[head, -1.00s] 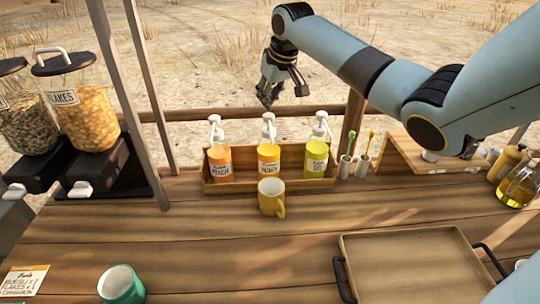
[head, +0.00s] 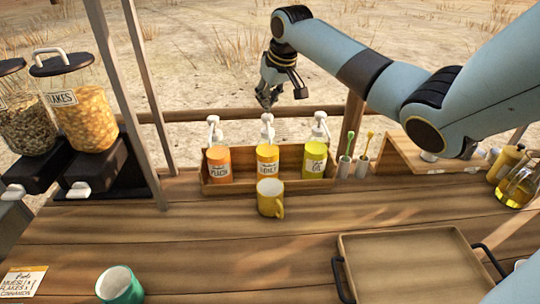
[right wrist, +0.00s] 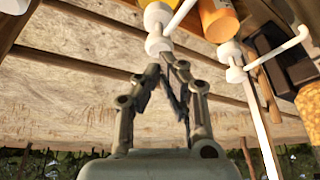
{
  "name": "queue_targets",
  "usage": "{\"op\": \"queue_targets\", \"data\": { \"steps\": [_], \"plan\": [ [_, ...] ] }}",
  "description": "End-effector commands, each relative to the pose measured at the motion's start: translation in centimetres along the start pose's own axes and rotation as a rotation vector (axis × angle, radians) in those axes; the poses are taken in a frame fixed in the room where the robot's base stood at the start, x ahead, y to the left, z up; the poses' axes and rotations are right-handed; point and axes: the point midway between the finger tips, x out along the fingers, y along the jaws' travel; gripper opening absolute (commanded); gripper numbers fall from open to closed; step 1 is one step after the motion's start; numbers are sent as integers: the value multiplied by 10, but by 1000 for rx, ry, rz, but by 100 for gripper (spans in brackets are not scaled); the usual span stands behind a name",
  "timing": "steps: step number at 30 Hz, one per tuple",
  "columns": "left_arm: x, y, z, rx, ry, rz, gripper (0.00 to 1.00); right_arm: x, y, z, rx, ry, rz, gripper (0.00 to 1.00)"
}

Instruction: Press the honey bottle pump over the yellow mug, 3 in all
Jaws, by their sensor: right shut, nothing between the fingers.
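The honey bottle (head: 268,160) stands in the middle of a wooden box, with its white pump (head: 267,127) upright. The yellow mug (head: 270,198) stands on the table right in front of it, under the spout side. My right gripper (head: 267,102) is shut and empty, pointing down above the honey pump. In the right wrist view my gripper (right wrist: 172,72) has its fingertips together close to a white pump head (right wrist: 157,45); whether they touch I cannot tell. My left gripper is not in view.
A peach bottle (head: 218,165) and an oil bottle (head: 314,160) flank the honey bottle in the wooden box (head: 240,187). A wooden tray (head: 410,265) lies front right, a green mug (head: 119,285) front left. The middle table is clear.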

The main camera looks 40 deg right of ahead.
Motion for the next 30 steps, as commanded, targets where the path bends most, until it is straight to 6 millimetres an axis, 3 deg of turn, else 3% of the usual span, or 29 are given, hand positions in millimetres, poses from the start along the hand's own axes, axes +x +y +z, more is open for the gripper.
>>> {"op": "queue_targets", "data": {
  "steps": [14,30],
  "plan": [
    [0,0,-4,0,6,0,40,0,0,0,0,0,0,0],
    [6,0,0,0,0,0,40,17,0,7,0,0,0,0]
  ]
}}
